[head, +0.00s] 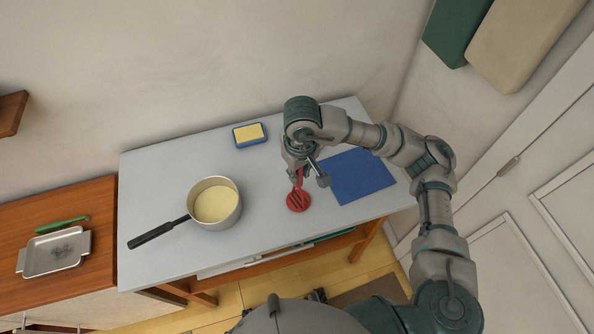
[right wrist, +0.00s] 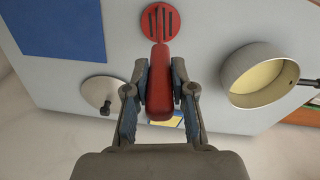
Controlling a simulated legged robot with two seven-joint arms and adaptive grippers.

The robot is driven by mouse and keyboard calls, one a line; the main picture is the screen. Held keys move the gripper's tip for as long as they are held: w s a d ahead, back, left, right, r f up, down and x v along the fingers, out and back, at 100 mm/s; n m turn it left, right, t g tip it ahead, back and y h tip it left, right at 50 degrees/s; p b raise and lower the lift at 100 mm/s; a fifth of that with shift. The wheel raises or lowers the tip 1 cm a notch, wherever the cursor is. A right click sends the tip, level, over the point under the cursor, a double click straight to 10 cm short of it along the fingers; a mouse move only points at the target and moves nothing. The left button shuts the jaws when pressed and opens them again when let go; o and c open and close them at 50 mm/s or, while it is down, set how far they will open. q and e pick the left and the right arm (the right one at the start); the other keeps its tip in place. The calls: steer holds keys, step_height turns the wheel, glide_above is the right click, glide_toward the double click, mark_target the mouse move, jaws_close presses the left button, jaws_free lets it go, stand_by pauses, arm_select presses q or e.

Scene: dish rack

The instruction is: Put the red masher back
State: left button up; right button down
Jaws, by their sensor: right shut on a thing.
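The red masher (head: 298,201) has a round slotted head and a red handle. In the head view its head shows just below my right gripper (head: 299,173), left of the blue mat. In the right wrist view the masher (right wrist: 160,22) points away from me, and my right gripper (right wrist: 160,95) is shut on its handle, one finger on each side. I cannot tell whether the masher's head touches the table. My left gripper is not in view.
A pot (head: 215,204) with pale yellow contents stands on the grey table (head: 160,185), its black handle pointing left. A yellow sponge in a blue dish (head: 250,135) lies at the back. A blue mat (head: 362,178) lies at right. A metal tray (head: 54,254) and green utensil (head: 62,223) lie on the wooden cabinet.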

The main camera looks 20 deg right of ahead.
steer(key=shift+a+f+b, duration=0.2)
steer(key=shift+a+b, duration=0.1)
steer(key=shift+a, duration=0.75)
steer(key=c, duration=1)
jaws_free()
steer(key=shift+a, duration=0.1)
steer(key=shift+c, duration=0.2)
steer(key=shift+o, duration=0.7)
steer(key=shift+d, duration=1)
steer(key=shift+a, duration=0.25)
steer(key=c, duration=0.4)
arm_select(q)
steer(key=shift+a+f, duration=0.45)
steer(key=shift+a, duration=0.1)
arm_select(e)
steer(key=shift+a+r, duration=0.1)
steer(key=shift+a, duration=0.5)
